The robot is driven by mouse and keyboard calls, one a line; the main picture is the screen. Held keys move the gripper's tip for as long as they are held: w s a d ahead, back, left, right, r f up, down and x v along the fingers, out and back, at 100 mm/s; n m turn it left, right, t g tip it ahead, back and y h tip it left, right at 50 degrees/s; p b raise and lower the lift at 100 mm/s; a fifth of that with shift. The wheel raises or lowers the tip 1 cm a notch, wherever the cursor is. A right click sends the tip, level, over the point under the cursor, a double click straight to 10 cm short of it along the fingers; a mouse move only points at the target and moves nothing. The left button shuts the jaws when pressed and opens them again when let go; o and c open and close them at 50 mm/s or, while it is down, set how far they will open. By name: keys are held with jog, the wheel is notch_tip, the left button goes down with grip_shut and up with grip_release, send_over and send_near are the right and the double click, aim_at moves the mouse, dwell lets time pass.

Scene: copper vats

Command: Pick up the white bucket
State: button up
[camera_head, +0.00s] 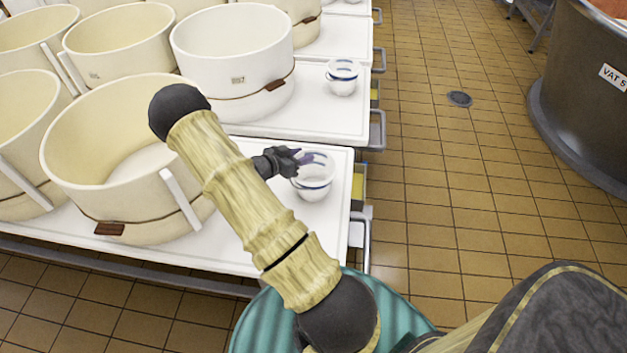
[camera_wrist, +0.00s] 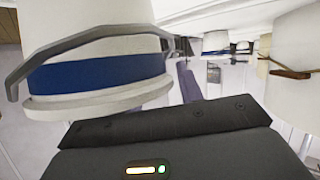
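A small white bucket (camera_head: 315,184) with a blue band stands on the white table near its right edge in the head view. In the wrist view the white bucket (camera_wrist: 95,75) fills the upper left, appears upside down, and a grey curved handle crosses it. My gripper (camera_head: 302,158) is at the bucket's rim, overlapping its upper left side in the head view. A purple finger (camera_wrist: 188,82) shows beside the bucket in the wrist view. I cannot tell whether the fingers are apart, or whether they touch the bucket or its handle.
A second white bucket (camera_head: 342,78) stands on the table behind. Large cream tubs (camera_head: 120,205) crowd the left, one close beside my arm. The white table (camera_head: 250,255) has metal rails at its right end. Tiled floor lies open to the right, before a dark vat (camera_head: 575,120).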

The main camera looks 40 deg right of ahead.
dwell(0.4)
grip_shut()
jog(key=shift+r, duration=0.2)
notch_tip(320, 180, up, 10)
jog(key=p, duration=0.2)
jog(key=shift+f, duration=0.15)
dwell(0.5)
